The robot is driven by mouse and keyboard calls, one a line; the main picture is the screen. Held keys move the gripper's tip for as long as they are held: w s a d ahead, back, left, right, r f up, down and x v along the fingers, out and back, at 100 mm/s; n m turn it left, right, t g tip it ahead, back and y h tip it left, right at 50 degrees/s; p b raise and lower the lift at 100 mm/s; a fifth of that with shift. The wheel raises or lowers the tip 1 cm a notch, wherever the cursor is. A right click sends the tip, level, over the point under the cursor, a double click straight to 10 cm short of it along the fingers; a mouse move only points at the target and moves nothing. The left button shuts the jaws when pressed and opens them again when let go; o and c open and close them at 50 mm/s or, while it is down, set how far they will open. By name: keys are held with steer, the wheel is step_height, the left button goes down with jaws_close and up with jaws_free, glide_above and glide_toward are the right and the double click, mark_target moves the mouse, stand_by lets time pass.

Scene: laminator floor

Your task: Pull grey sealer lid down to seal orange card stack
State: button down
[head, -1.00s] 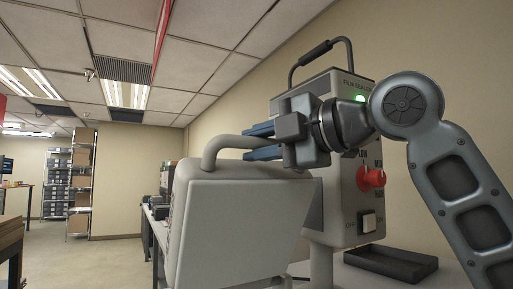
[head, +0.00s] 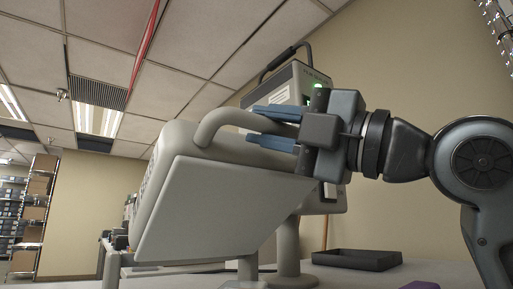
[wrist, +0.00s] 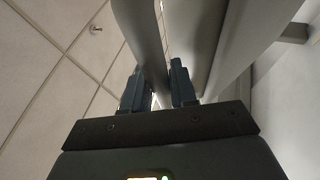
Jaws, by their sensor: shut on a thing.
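The grey sealer lid (head: 215,205) is raised and tilted in the head view, with its broad flat face towards me. Its curved grey handle (head: 212,125) arches from its top edge and also shows in the wrist view (wrist: 143,38). My gripper (head: 257,125) comes from the right, its two blue-grey fingers on either side of the handle, shut on it. In the wrist view the fingers (wrist: 158,78) straddle the handle. The sealer body (head: 318,82), with a green light, stands behind, partly hidden by my gripper. The orange card stack is not visible.
A black tray (head: 357,260) lies on the bench to the right of the sealer's posts. A purple item (head: 420,285) shows at the bottom edge. Shelving (head: 33,215) stands far left. The wall runs close behind the sealer.

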steer(key=s+d+f+n+y+b, duration=0.1)
steer(key=s+f+b, duration=0.1)
steer(key=f+b, duration=0.5)
steer(key=s+d+f+n+y+b, duration=0.1)
steer(key=s+d+f+b, duration=0.1)
steer(key=f+b, duration=0.6)
steer(key=shift+s+y+b, duration=0.2)
steer(key=shift+y+b, duration=0.2)
steer(key=shift+b, duration=0.05)
steer(key=c, duration=1.3)
jaws_free()
steer(key=shift+o, duration=0.2)
